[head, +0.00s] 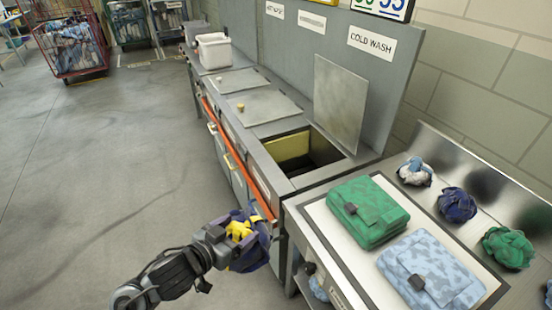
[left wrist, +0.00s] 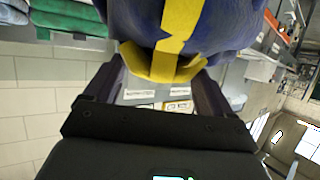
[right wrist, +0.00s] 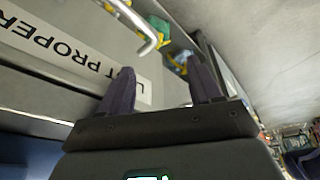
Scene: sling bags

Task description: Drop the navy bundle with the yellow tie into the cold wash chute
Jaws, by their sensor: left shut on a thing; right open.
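The navy bundle (head: 264,238) with its yellow tie (head: 238,230) is held in my left gripper (head: 226,240), low in the head view. It hangs in front of the counter, left of and below the open chute. In the left wrist view the bundle (left wrist: 215,25) fills the top, with the yellow tie (left wrist: 178,30) between the fingers (left wrist: 157,78). The cold wash chute (head: 290,147) is open, its grey lid (head: 340,105) raised under the COLD WASH label (head: 371,42). My right gripper (right wrist: 162,88) is open and empty in its wrist view.
Two other chutes have closed lids (head: 263,106), one with a white tub (head: 213,51) behind. A red rail (head: 238,155) runs along the front. The right-hand table holds green (head: 367,211) and light-blue (head: 430,270) folded bags, with several bundles behind. A metal handle (right wrist: 140,27) is near my right gripper.

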